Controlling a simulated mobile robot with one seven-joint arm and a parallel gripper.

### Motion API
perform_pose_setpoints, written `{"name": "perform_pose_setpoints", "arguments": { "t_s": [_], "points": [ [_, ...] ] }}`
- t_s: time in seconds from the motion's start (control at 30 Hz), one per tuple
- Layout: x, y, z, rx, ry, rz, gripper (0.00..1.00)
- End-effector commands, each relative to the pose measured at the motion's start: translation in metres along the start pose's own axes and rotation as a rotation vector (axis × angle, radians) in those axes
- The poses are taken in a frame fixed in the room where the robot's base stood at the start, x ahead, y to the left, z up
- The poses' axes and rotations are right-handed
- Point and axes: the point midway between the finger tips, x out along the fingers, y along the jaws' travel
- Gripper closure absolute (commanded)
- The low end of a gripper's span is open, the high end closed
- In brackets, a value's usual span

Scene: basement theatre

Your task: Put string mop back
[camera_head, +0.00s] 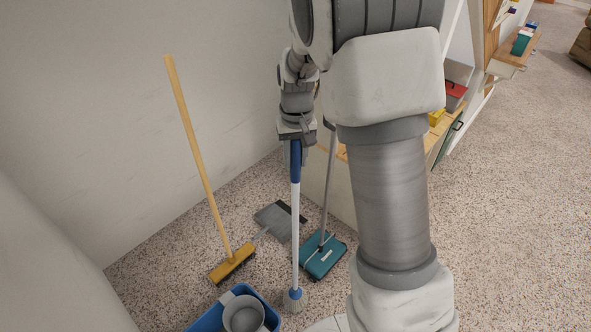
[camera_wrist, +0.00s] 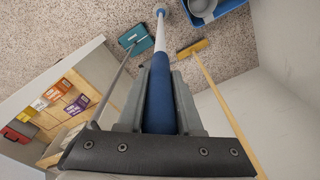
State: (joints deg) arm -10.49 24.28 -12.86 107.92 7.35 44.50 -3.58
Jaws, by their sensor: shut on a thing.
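The string mop (camera_head: 295,215) has a white pole, a blue grip and a pale head. It hangs nearly upright, with its head (camera_head: 292,299) low, close to the floor. Whether the head touches the floor I cannot tell. My gripper (camera_head: 296,140) is shut on the blue grip near the top of the pole. In the wrist view the blue grip (camera_wrist: 161,95) runs between the fingers of my gripper (camera_wrist: 160,110), and the white pole leads away toward the floor. The mop head lies just right of the blue bucket (camera_head: 273,303) in the head view.
A wooden push broom (camera_head: 200,160) leans on the left wall. A teal sweeper (camera_head: 322,256) with a grey handle stands right of the mop, near a grey flat piece (camera_head: 279,220) on the floor. A grey pail (camera_head: 244,315) sits in the blue bucket. Shelves with boxes stand right.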

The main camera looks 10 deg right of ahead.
Motion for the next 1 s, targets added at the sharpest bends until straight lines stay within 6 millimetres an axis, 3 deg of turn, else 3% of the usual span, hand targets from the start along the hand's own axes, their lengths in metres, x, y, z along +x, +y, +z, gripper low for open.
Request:
{"name": "perform_pose_setpoints", "arguments": {
  "t_s": [0.3, 0.73, 0.77, 0.9, 1.0],
  "points": [
    [0.036, 0.000, 0.003, 0.000, -0.003, 0.001, 1.00],
    [0.044, 0.000, 0.003, 0.000, 0.001, 0.000, 1.00],
    [0.043, 0.000, 0.003, 0.000, -0.001, 0.000, 0.60],
    [0.043, 0.000, 0.003, 0.000, -0.001, 0.000, 0.36],
    [0.043, 0.000, 0.003, 0.000, -0.001, 0.000, 0.36]
  ]
}}
